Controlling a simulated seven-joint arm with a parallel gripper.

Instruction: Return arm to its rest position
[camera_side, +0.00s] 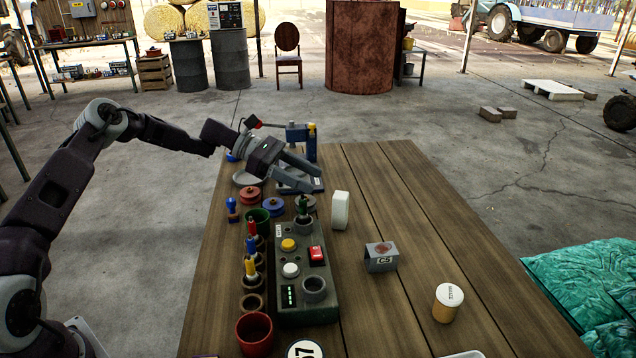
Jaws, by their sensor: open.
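My arm reaches in from the left over the wooden table (390,195). My gripper (313,178) is open and empty. It hangs above the far part of the table, its two fingers pointing right and a little toward the camera. Under and behind it, a blue device (297,133) with a flat base is partly hidden by the fingers. In front of the gripper, a grey control box (306,258) carries yellow, white and red buttons and two round sockets.
Red (249,196) and blue (273,206) round pieces lie near the gripper. The table's far right is clear.

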